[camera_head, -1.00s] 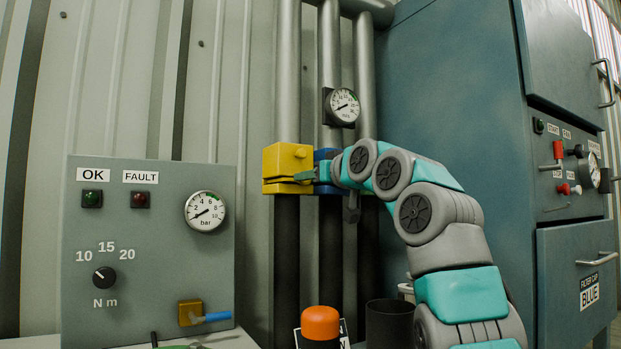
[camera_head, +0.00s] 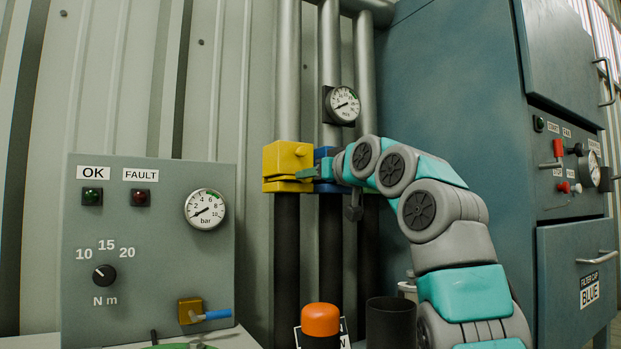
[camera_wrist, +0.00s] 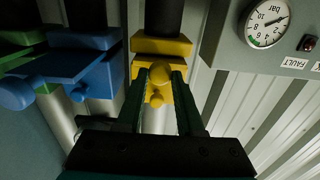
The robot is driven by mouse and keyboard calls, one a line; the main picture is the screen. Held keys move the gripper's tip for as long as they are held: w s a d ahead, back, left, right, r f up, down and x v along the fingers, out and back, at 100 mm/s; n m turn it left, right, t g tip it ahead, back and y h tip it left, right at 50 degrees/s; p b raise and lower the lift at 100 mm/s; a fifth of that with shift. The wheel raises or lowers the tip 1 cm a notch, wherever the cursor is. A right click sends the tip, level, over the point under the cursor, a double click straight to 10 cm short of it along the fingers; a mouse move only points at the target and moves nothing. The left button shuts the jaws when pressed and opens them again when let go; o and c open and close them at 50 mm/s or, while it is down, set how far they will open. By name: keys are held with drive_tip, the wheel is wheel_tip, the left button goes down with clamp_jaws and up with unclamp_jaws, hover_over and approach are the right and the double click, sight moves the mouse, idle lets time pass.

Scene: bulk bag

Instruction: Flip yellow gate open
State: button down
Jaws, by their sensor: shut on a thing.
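The yellow gate (camera_head: 285,160) is a blocky yellow fitting on the left pipe, with a thinner yellow lower part and a small round knob on its front. In the wrist view the yellow gate (camera_wrist: 160,46) is straight ahead, its rounded yellow knobs between my fingers. My gripper (camera_head: 304,173) is at the front right of the yellow gate, low on it. In the wrist view my gripper (camera_wrist: 160,78) is shut on a yellow knob of the gate. The exact contact is partly hidden by the fingers.
A blue gate (camera_wrist: 95,68) sits right beside the yellow one, with a green gate (camera_wrist: 22,50) beyond it. A gauge (camera_head: 342,106) is above. A grey panel (camera_head: 150,250) stands left. An orange-capped item (camera_head: 320,320) and a dark cup (camera_head: 390,322) are below.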

drive_tip(key=b+v, duration=0.3)
drive_tip(key=v, duration=0.3)
drive_tip(key=shift+s+d, duration=0.2)
drive_tip(key=shift+s, duration=0.05)
drive_tip(key=c, duration=0.5)
unclamp_jaws()
drive_tip(key=shift+c, duration=0.2)
drive_tip(key=shift+s+d, duration=0.1)
drive_tip(key=shift+s, duration=0.05)
drive_tip(key=b+v, duration=0.2)
drive_tip(key=v, duration=0.5)
drive_tip(key=shift+s+d+b, duration=0.2)
drive_tip(key=shift+s+b, duration=0.05)
drive_tip(key=shift+b, duration=0.05)
